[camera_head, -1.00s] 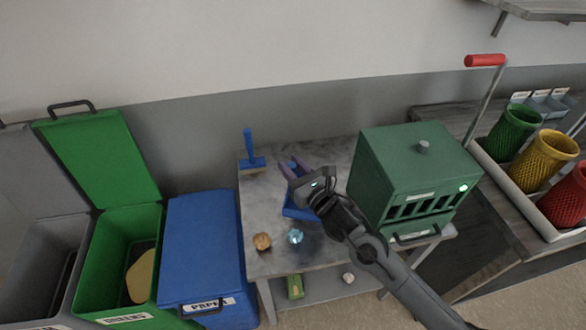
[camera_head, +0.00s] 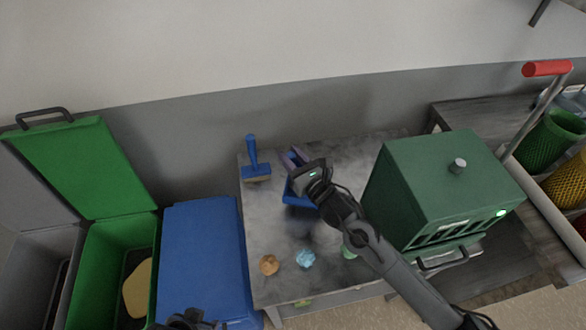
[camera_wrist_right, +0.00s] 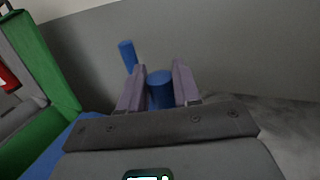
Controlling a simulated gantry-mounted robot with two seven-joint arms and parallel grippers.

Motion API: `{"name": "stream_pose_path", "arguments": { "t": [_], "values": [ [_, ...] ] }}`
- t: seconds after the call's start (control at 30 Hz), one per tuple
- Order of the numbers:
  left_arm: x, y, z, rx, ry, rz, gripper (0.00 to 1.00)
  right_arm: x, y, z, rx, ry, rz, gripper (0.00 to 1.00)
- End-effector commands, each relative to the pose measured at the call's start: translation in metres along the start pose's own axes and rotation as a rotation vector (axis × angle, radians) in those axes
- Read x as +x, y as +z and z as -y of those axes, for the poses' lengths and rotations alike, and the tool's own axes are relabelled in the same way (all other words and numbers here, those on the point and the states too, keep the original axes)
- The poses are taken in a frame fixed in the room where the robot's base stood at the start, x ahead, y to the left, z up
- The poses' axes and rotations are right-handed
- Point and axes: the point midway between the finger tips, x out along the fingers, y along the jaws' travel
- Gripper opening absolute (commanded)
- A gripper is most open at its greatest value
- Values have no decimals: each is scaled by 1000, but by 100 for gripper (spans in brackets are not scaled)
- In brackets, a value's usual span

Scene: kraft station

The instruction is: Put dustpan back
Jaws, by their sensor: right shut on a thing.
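The blue dustpan (camera_head: 298,199) is at the grey table, partly hidden behind my right gripper (camera_head: 296,157). The right gripper is shut on its upright blue handle. In the right wrist view the handle (camera_wrist_right: 161,92) stands between the two purplish fingers (camera_wrist_right: 159,72). I cannot tell whether the pan touches the tabletop. A blue brush (camera_head: 254,168) with an upright handle stands at the table's back left, apart from the dustpan; it also shows in the right wrist view (camera_wrist_right: 127,54). I do not clearly see my left gripper.
A green box (camera_head: 440,190) stands right of my arm. A crumpled orange piece (camera_head: 269,265) and a light blue one (camera_head: 306,258) lie at the table's front. A closed blue bin (camera_head: 200,260) and an open green bin (camera_head: 92,250) stand left. The table (camera_head: 268,215) is bare between brush and front pieces.

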Motion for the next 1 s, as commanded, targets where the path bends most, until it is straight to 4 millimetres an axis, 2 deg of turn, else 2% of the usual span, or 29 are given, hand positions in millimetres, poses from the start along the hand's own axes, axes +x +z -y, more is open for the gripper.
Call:
{"name": "stream_pose_path", "arguments": {
  "t": [0.17, 0.5, 0.9, 0.93, 1.0],
  "values": [
    [2, 1, 0, 1, 0, 1, 43, 0, -8, 1, 0, -1, 2, 0],
    [8, 2, 0, 3, -2, 0, 43, 0, -42, 0, 0, -1, 2, 0],
    [11, 2, 1, 3, -3, -2, 43, 0, -47, 1, -1, -1, 2, 0],
    [10, 2, 1, 3, -3, -2, 43, 0, -46, 1, -1, -1, 2, 35],
    [10, 2, 1, 3, -3, -2, 43, 0, -46, 0, -1, -1, 1, 46]
  ]
}}
